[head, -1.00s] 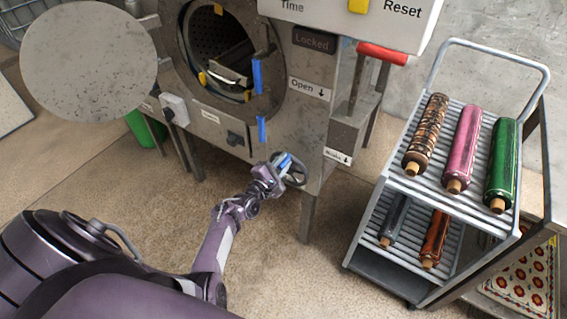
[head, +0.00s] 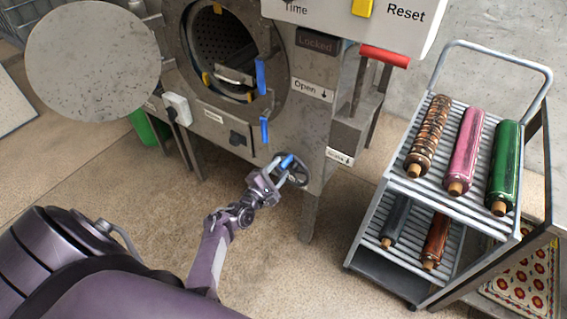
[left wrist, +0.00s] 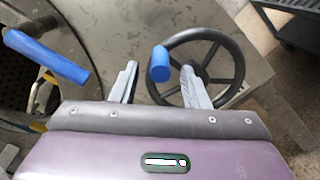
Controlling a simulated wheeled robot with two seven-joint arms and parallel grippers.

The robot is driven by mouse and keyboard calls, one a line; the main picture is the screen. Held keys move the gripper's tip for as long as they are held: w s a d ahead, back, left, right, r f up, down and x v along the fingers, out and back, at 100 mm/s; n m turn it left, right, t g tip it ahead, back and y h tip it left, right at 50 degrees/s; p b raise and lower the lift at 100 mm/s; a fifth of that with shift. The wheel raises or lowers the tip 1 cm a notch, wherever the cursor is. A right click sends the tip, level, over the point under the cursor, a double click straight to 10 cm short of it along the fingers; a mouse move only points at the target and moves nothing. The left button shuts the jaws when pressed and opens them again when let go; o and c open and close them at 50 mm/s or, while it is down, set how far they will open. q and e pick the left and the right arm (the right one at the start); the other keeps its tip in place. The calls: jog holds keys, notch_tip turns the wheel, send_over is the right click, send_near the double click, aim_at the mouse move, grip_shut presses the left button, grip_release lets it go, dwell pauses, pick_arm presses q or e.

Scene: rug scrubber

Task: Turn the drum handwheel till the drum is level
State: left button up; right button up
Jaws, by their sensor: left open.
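The drum handwheel (left wrist: 229,49) is a dark spoked wheel on the machine's front, low at the right. It also shows in the head view (head: 304,171). Its blue knob (left wrist: 160,64) stands between the two fingers of my left gripper (left wrist: 160,80) in the left wrist view, apart from both as far as I can see. My left gripper is open at the wheel in the head view (head: 283,174). The drum (head: 222,45) shows dark and perforated through the round opening, whose round door (head: 92,65) is swung open to the left. My right gripper is not in view.
Blue handles (head: 264,130) stick out beside the drum opening. A red-handled lever (head: 384,56) is at the machine's right. A cart (head: 365,230) with several rolls stands at the right. Speckled floor lies clear between machine and cart.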

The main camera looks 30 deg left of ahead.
pick_arm(q)
jog(key=shift+s+a, duration=0.1)
jog(key=shift+s, duration=2)
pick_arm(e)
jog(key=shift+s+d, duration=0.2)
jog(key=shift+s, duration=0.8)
pick_arm(q)
jog(key=s+d+f+m+g+h+p, duration=0.1)
jog(key=s+d+f+m+g, duration=0.3)
jog(key=f, duration=0.3)
jog(key=s+d+f+m+g+p, duration=0.1)
jog(key=s+d+f+m+g, duration=0.1)
jog(key=s+d+f+m, duration=0.4)
jog(key=s+d+f+m+g+h+p, duration=0.1)
jog(key=s+d+f+m+g+p, duration=0.1)
jog(key=s+f+m+g, duration=0.5)
jog(key=s+f+m+g+y+p, duration=0.1)
jog(key=s+f+m, duration=0.4)
jog(key=s, duration=0.8)
jog(key=s+f+m+g+y, duration=0.1)
jog(key=s+f+m+g, duration=0.2)
jog(key=s, duration=1)
notch_tip(320, 180, down, 2)
jog(key=shift+s+a+f+m+y+p, duration=0.2)
jog(key=shift+m+y+p, duration=0.15)
jog(key=shift+m, duration=0.65)
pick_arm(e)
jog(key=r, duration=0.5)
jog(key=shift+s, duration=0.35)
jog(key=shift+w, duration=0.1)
